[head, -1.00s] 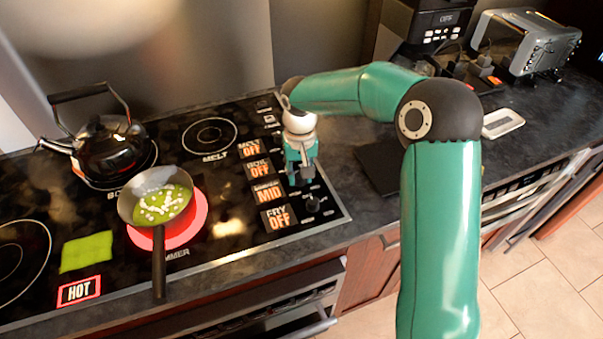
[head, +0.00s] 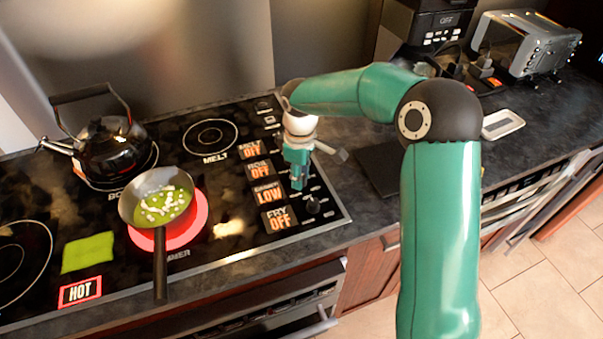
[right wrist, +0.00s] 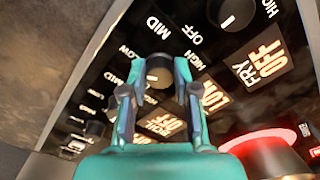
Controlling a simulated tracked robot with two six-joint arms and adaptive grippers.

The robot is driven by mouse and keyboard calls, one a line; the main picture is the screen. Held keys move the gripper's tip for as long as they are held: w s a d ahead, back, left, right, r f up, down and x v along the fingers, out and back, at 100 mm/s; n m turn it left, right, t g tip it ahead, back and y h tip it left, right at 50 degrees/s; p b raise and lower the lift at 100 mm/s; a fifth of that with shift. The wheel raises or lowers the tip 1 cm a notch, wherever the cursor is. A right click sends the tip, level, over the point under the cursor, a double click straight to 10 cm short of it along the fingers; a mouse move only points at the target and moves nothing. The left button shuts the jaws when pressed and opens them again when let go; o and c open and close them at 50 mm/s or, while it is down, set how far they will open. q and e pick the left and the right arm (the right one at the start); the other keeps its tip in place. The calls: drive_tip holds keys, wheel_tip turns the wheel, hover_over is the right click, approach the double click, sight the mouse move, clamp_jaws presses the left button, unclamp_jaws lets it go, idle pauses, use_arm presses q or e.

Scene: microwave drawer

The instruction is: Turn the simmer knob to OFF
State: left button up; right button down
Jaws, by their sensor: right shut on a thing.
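The simmer knob (right wrist: 158,74) shows between my right fingertips in the right wrist view, with OFF, LOW, MID and HIGH marks around it. In the head view my gripper mostly hides it. My right gripper (head: 298,180) points down at the knob row and is shut on this knob. The simmer display (head: 267,193) beside it reads LOW in orange. It also shows, partly covered, in the right wrist view (right wrist: 212,96). The simmer burner (head: 202,222) glows red under a pan (head: 158,197) with green liquid and pale pieces. My left gripper is out of view.
The fry knob (head: 313,205) sits just in front of my gripper; its display (head: 279,219) reads OFF. The melt display (head: 250,149) and the one below it also read OFF. A black kettle (head: 107,150) stands at the back left. A HOT sign (head: 79,292) is lit.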

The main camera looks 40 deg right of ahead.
drive_tip(key=n+p, duration=0.1)
drive_tip(key=n, duration=0.5)
drive_tip(key=shift+n, duration=0.3)
drive_tip(key=n, duration=0.5)
drive_tip(key=shift+p, duration=0.4)
drive_tip(key=shift+n, duration=0.3)
drive_tip(key=c, duration=0.9)
unclamp_jaws()
drive_tip(key=shift+o, duration=0.2)
drive_tip(key=shift+r, duration=0.1)
